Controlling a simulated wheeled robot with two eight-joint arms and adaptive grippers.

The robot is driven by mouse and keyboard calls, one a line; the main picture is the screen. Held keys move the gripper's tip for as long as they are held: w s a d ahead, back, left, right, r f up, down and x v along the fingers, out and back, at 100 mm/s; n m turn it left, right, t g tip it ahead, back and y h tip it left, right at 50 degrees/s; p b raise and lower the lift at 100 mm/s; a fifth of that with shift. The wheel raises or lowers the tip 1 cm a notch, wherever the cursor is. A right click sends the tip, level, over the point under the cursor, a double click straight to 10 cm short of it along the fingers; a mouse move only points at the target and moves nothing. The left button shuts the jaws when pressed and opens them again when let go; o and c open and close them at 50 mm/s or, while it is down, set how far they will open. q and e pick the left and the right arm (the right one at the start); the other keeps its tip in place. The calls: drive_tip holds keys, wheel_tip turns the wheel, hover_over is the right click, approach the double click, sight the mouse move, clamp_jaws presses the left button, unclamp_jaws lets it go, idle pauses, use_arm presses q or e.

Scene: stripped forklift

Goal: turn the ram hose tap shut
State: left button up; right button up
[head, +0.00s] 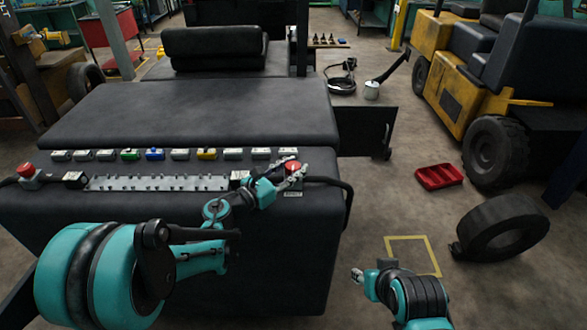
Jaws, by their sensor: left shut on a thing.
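The ram hose tap (293,166) appears to be the small red-topped part at the right end of the panel on the forklift's black body, beside a black hose. My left gripper (292,176) reaches over the panel from the left and is shut on this red part. The fingers hide much of it, so its handle angle cannot be read. My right gripper (357,274) is low at the right, over the floor and away from the tap. Its fingers are too small to tell open from shut.
A row of small coloured blocks (155,154) and a grey strip (160,183) lie along the panel. A red button (25,169) stands at its left end. A red tray (439,176), a tyre (500,227) and a yellow forklift (470,75) are at the right.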

use_arm(q)
drive_tip(key=o, duration=1.2)
drive_tip(key=shift+a, duration=0.1)
drive_tip(key=v, duration=1.2)
